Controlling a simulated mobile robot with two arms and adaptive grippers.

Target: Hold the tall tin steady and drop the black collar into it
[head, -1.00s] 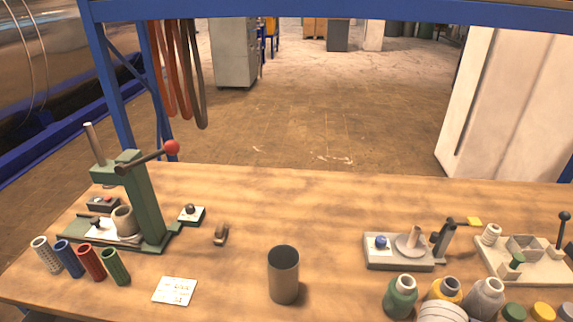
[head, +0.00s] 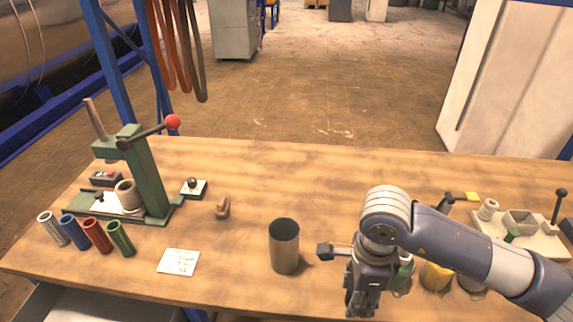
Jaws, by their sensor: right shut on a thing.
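The tall tin (head: 284,247), a dark grey open cylinder, stands upright on the wooden bench near its front edge. My right gripper (head: 360,308) is to the right of the tin, apart from it, pointing down near the front edge. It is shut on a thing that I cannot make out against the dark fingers. I cannot pick out the black collar clearly. My left gripper is not in view, and nothing holds the tin.
A green press (head: 147,180) stands at the left, with several coloured tubes (head: 97,235) before it. A white card (head: 179,262) and a small brown piece (head: 222,208) lie left of the tin. My right arm partly hides spools (head: 436,277) and a fixture (head: 520,236).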

